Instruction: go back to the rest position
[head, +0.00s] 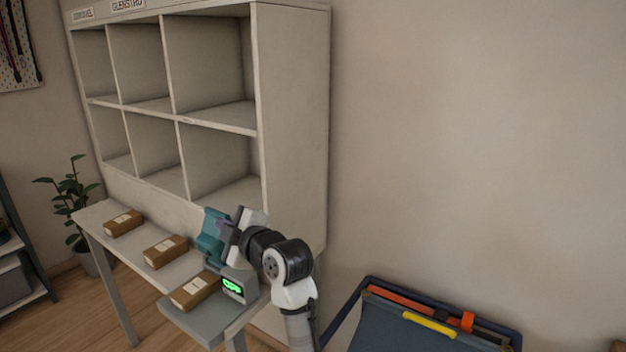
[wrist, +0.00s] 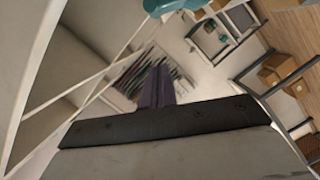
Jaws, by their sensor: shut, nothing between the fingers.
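My gripper (head: 222,226) is at the lower middle of the head view, in front of the lower right part of the cubby shelf. It is raised above the narrow table and holds nothing. In the wrist view its purple fingers (wrist: 157,88) are together, with nothing between them. A teal rounded piece also shows at the top of the wrist view (wrist: 172,5).
Brown parcels (head: 165,251) lie in a row along the table (head: 95,215). The nearest parcel (head: 195,290) is beside a grey device with a green display (head: 234,286). The cubby shelf (head: 292,120) stands behind, its visible compartments empty. A blue-framed cart (head: 400,330) is at lower right.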

